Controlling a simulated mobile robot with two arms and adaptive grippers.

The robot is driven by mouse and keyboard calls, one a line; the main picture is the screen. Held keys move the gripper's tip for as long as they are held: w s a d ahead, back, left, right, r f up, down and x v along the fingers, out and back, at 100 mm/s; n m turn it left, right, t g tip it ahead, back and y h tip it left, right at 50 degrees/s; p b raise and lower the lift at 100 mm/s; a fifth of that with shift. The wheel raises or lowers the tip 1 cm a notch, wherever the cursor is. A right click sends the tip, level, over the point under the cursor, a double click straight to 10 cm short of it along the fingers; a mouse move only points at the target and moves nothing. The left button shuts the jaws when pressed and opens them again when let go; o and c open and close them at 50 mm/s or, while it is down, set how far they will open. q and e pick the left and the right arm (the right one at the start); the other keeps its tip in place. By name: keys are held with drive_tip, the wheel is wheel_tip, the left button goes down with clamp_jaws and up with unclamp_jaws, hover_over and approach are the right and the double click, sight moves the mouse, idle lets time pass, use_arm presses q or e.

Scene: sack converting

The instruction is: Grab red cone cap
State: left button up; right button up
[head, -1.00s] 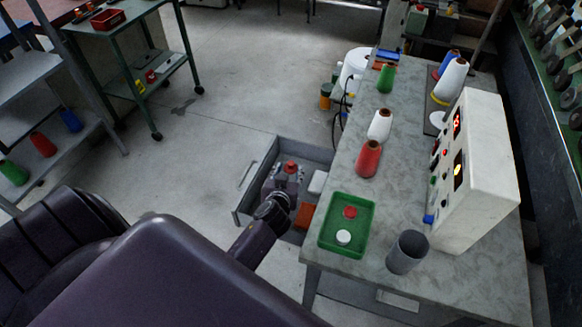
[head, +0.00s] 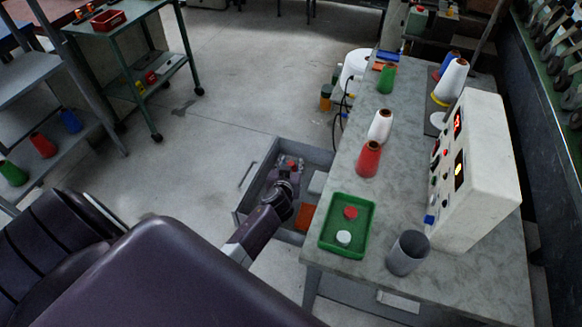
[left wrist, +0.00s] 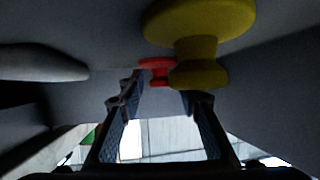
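A red cap (head: 292,163) shows in the open drawer (head: 243,190), just beyond my left gripper (head: 288,172). In the left wrist view, a red spool-shaped cap (left wrist: 158,70) appears between the tips of my left gripper (left wrist: 163,92), with gaps on both sides. The fingers are apart. A larger yellow cap (left wrist: 200,30) is close to the camera and partly overlaps the red one. Another red cap (head: 351,213) lies in the green tray (head: 327,240) on the table, beside a white cap (head: 344,237). My right gripper is not seen.
The drawer walls surround my left gripper; an orange-red item (head: 305,216) lies at its near end. The grey table (head: 350,262) borders it on the right, with a red cone (head: 369,158), a white cone (head: 380,126), a grey cup (head: 408,252) and a control box (head: 475,180).

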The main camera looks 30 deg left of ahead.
use_arm(q)
drive_tip(key=c, duration=0.6)
